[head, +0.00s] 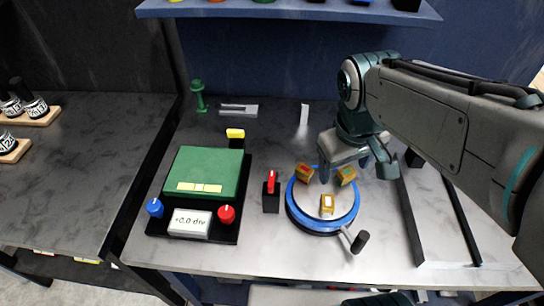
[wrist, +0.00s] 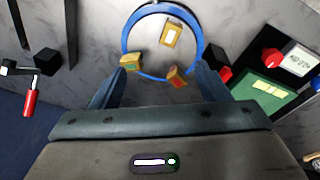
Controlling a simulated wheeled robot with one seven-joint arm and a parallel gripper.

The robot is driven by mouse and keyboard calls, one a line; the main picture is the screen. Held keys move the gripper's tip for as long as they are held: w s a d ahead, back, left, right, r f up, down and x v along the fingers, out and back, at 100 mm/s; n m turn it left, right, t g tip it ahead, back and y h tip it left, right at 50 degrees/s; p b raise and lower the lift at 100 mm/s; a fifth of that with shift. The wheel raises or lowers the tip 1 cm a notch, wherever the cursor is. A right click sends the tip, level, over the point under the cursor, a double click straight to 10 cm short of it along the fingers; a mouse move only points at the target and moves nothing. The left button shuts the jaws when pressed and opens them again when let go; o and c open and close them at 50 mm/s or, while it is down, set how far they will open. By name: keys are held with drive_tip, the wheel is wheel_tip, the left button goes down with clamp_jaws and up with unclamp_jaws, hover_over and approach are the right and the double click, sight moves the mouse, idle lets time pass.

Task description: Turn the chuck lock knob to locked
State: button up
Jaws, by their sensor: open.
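No label shows which control is the chuck lock knob. A red lever knob (head: 271,182) stands upright on a small black block (head: 271,202) just left of the blue ring chuck (head: 291,212). A red knob (head: 226,214) and a blue knob (head: 155,207) flank the display on the green-topped panel. The chuck carries three yellow-orange blocks, the front one (head: 327,203) with a white patch. My gripper (head: 354,174) is open and empty over the chuck's back edge; its fingers (wrist: 160,84) also show in the wrist view.
The green panel (head: 205,168) has a small display (head: 189,223). A black-handled crank (head: 360,241) sticks out at the chuck's front right. A red-handled crank (wrist: 30,102) shows in the wrist view. A blue shelf (head: 290,10) hangs above the back.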

drive_tip(key=w+a+r+n+g+h, duration=0.15)
drive_tip(key=w+a+n, duration=0.25)
drive_tip(key=a+n, duration=0.4)
drive_tip(key=n+h, duration=0.3)
drive_tip(key=n, duration=0.2)
approach(270, 179)
drive_tip(key=shift+y, duration=0.35)
drive_tip(key=x, duration=0.6)
drive_tip(key=p+x, duration=0.1)
drive_tip(key=x, duration=0.2)
drive_tip(key=shift+d, duration=0.35)
drive_tip(key=c, duration=1)
